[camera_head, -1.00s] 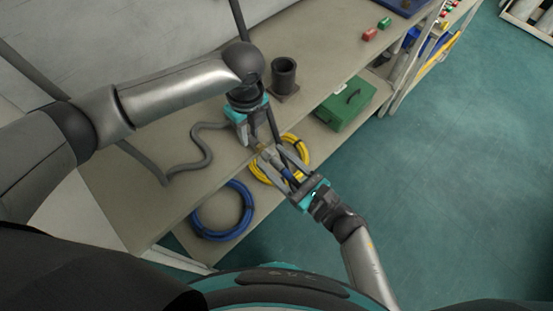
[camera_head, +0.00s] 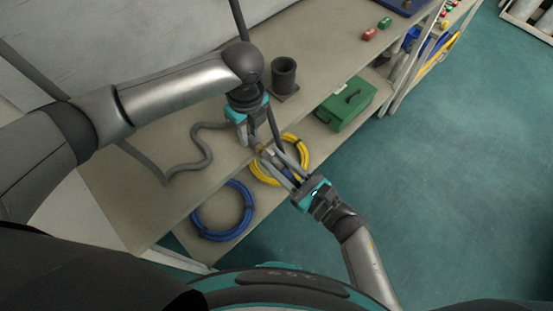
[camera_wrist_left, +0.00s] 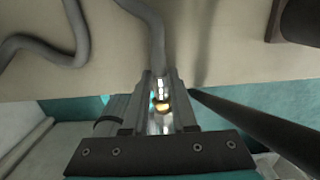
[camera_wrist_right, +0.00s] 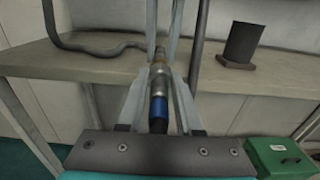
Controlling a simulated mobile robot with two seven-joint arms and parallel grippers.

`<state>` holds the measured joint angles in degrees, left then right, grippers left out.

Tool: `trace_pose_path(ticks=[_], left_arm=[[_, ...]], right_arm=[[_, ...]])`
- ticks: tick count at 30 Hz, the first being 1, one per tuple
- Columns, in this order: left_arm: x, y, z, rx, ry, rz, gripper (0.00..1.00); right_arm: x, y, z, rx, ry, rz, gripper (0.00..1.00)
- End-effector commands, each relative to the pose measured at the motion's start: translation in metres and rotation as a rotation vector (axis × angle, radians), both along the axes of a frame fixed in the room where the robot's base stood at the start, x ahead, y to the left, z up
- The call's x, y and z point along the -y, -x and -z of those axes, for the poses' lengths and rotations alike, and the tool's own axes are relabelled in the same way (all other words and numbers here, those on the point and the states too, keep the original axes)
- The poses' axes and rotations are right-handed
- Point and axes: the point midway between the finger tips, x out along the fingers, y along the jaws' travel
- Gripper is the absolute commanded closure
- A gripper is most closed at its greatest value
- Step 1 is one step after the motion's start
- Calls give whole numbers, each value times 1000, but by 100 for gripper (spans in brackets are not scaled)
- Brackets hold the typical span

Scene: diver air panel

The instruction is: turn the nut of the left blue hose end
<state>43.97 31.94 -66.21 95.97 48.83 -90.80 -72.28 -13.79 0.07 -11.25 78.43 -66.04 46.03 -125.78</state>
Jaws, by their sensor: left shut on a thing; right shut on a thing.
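A hose end with a blue band (camera_wrist_right: 158,108) and a silver nut (camera_wrist_right: 158,84) stands in line with a brass-coloured fitting (camera_wrist_right: 159,60) in the right wrist view. My right gripper (camera_head: 272,156) is shut on the nut, one finger on each side. My left gripper (camera_head: 255,143) comes from above and is shut on the fitting at the end of the grey hose (camera_head: 203,147). In the left wrist view, silver and brass-coloured parts (camera_wrist_left: 161,104) show between the fingers. The fingers hide most of the joint in the head view, and I cannot tell how far it is engaged.
The grey hose lies on the bench top (camera_head: 185,190). A dark cylinder (camera_head: 284,76) stands behind the grippers. A dark bar passes close beside the left gripper. A blue hose coil (camera_head: 246,222), a yellow coil (camera_head: 303,160) and a green box (camera_head: 345,104) are lower down. Open floor lies right.

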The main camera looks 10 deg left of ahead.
Motion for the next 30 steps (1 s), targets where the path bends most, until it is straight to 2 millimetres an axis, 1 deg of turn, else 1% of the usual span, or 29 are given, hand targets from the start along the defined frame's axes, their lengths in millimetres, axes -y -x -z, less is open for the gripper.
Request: trace_pose_path(ticks=[19, 23, 30], left_arm=[[0, -1, -1, 2, 0, -1, 100], [0, -1, -1, 2, 0, -1, 100], [0, -1, -1, 1, 0, -1, 100]], right_arm=[[0, -1, 0, -70, -55, -15, 100], [0, -1, 0, -110, -86, -23, 100], [1, -2, 0, -235, -183, -46, 100]])
